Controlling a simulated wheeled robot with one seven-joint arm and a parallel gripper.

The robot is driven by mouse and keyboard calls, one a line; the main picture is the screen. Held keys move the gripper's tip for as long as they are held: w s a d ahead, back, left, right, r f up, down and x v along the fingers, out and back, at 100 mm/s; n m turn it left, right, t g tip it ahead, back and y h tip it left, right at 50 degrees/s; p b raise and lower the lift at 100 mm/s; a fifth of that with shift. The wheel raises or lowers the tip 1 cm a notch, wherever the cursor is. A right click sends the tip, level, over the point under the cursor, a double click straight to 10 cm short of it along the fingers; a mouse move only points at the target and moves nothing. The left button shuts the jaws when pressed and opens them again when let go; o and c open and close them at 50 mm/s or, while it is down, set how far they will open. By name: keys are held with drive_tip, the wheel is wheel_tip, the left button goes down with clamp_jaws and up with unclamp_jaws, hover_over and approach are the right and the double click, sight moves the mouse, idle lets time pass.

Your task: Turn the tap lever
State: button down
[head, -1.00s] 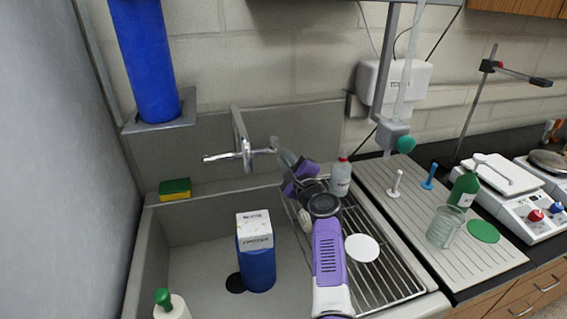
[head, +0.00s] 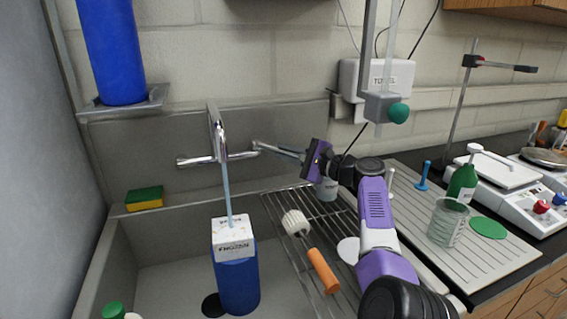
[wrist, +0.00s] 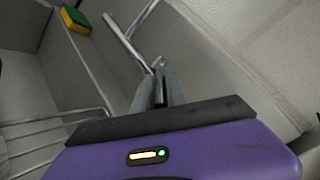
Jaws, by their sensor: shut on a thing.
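The chrome tap (head: 217,130) is fixed to the sink's back wall, and a thin stream of water (head: 227,195) runs down from it. A short lever sticks out left (head: 194,161) and another lever (head: 243,155) sticks out right. My gripper (head: 262,147) reaches in from the right and is shut on the end of the right lever. In the wrist view its two grey fingers (wrist: 157,92) close around the lever's tip, with the tap's bent pipe (wrist: 124,38) beyond. The fingers partly hide the lever's end.
A blue container with a white top (head: 236,280) stands in the sink under the stream. A wire rack (head: 290,235) to its right holds an orange-handled brush (head: 322,271) and a white disc. A sponge (head: 145,198) lies on the left ledge. A bottle (head: 327,188) stands just below my gripper.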

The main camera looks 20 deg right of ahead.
drive_tip(key=shift+d, duration=0.1)
idle(0.4)
drive_tip(key=c, duration=1.4)
unclamp_jaws()
drive_tip(key=shift+w, duration=0.1)
drive_tip(key=shift+o, duration=0.2)
drive_tip(key=v, duration=0.8)
drive_tip(key=shift+w, duration=0.1)
